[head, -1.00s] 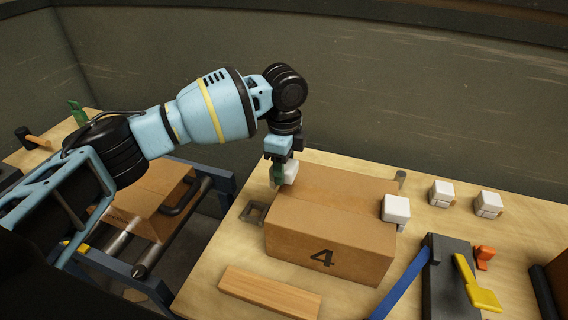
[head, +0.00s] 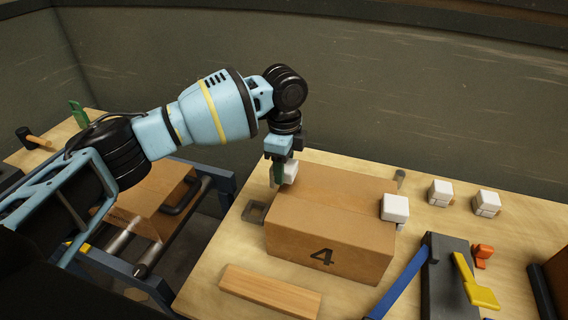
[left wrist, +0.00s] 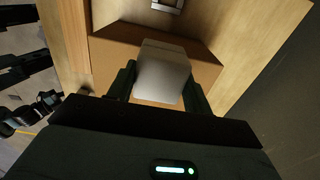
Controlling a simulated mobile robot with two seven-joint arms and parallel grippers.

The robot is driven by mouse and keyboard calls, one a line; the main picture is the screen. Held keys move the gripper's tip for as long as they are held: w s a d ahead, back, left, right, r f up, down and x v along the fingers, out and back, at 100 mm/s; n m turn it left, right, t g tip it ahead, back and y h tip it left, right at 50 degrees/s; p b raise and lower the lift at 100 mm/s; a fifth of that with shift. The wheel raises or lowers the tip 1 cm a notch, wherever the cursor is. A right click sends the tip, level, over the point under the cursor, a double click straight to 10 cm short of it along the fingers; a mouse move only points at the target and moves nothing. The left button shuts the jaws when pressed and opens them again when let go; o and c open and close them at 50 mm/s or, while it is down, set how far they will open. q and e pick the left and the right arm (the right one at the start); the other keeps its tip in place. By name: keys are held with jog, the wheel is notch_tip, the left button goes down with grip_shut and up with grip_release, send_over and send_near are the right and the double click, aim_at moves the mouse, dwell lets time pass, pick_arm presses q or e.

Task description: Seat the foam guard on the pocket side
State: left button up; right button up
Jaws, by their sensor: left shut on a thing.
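My left gripper (head: 279,172) is shut on a white foam guard (head: 290,172) at the far left top corner of the cardboard box (head: 330,248) marked 4. In the left wrist view the guard (left wrist: 163,72) sits between the two fingers, with the box (left wrist: 112,62) behind it. I cannot tell whether the guard touches the box. A second white guard (head: 395,207) sits on the box's right top corner. Two more guards, one nearer (head: 440,192) and one farther right (head: 486,203), stand on the table. My right gripper is not in view.
A square metal bracket (head: 254,212) lies left of the box, and a wooden bar (head: 270,291) lies in front. A dark block with a blue strap (head: 403,282) and a yellow tool (head: 477,285) are at right. Another carton (head: 150,205) lies on rollers at left.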

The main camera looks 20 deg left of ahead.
pick_arm(q)
jog(key=shift+f, duration=1.95)
dwell(1.5)
jog(key=o, duration=1)
jog(key=shift+o, duration=0.2)
notch_tip(320, 180, up, 8)
jog(key=shift+f, duration=0.1)
jog(key=shift+f, duration=0.1)
